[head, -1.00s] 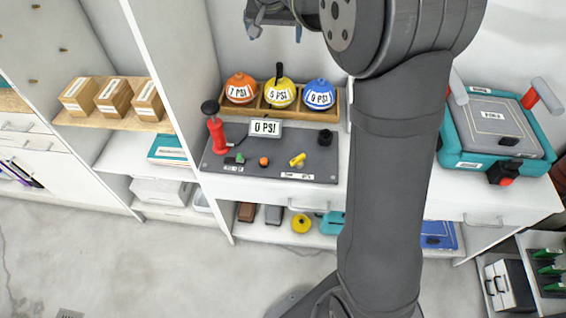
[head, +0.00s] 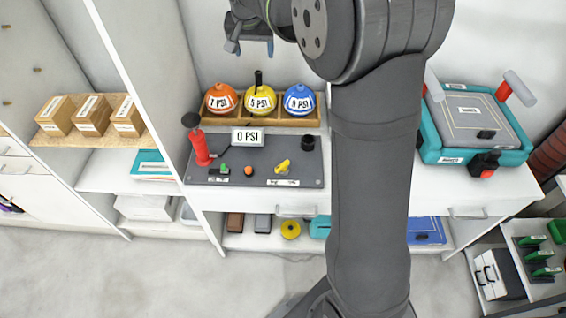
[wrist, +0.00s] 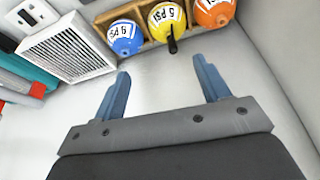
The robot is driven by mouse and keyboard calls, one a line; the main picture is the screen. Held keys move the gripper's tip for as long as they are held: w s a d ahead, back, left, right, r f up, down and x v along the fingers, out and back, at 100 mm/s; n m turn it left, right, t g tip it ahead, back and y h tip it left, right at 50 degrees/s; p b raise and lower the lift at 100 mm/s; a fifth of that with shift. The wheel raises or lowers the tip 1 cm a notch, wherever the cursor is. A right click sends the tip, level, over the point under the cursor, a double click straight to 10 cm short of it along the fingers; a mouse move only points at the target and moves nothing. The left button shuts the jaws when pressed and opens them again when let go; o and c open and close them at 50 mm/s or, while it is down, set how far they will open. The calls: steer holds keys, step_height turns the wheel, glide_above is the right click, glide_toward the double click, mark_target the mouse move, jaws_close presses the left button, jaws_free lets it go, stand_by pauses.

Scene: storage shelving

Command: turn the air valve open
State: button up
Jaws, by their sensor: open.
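A small yellow valve handle (head: 282,167) sits on the dark grey panel (head: 235,179) on the white shelf, lying slantwise above white labels too small to read. A red pump with a black knob (head: 200,148) stands at the panel's left end, and a gauge (head: 248,136) reads 0 PSI. My gripper (head: 249,47) is up above and behind the panel, over the row of balls, well apart from the valve. In the wrist view its two blue fingers (wrist: 162,80) are spread wide with nothing between them. The valve does not show in the wrist view.
An orange ball (head: 221,98), a yellow ball (head: 259,98) with a black stem and a blue ball (head: 299,100) sit in a wooden rack behind the panel. A teal case (head: 446,156) stands right. A vented white box (wrist: 68,50) shows in the wrist view.

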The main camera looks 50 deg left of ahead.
steer(key=d+f+m, duration=0.1)
steer(key=d, duration=0.1)
steer(key=d+f+m+h, duration=0.1)
steer(key=d+f, duration=0.1)
steer(key=s+d+f+m+g, duration=0.1)
steer(key=d+f, duration=0.1)
steer(key=shift+d+f, duration=0.2)
steer(key=shift+f, duration=0.05)
steer(key=c, duration=0.7)
steer(key=m+g+h, duration=0.2)
steer(key=m, duration=0.3)
glide_above(284, 163)
step_height(284, 163, down, 6)
steer(key=f, duration=0.1)
step_height(284, 163, down, 17)
steer(key=shift+s+r, duration=0.1)
steer(key=shift+s, duration=0.05)
jaws_close()
